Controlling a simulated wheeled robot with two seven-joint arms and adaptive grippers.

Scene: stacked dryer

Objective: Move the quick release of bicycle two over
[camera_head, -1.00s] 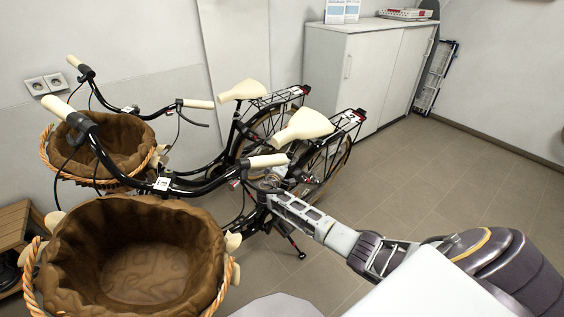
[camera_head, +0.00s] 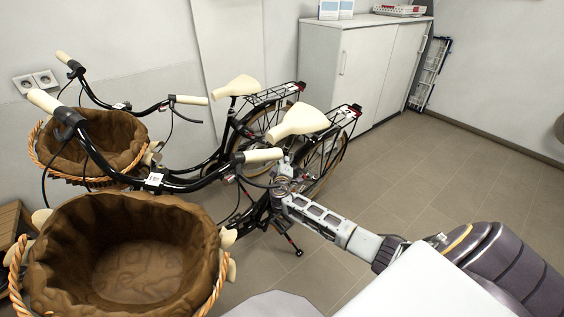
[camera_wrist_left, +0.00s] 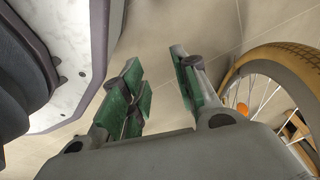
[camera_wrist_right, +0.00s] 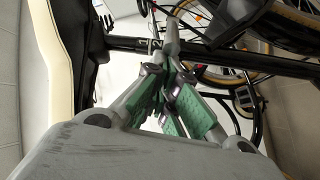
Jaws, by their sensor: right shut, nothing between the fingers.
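My right gripper (camera_head: 284,178) is below that saddle, by the seat tube. In the right wrist view the right gripper (camera_wrist_right: 172,98) has its green-padded fingers together and empty, just below a dark frame tube (camera_wrist_right: 125,43). The quick release is too small and covered to make out for certain. My left gripper (camera_wrist_left: 160,85) shows only in the left wrist view, fingers apart and empty, beside a bicycle wheel (camera_wrist_left: 262,85).
A second black bicycle with its own cream saddle (camera_head: 237,86) stands behind, near the wall. Brown-lined baskets (camera_head: 125,255) fill the left front. A white cabinet (camera_head: 365,70) stands at the back. Tiled floor (camera_head: 430,165) is clear on the right.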

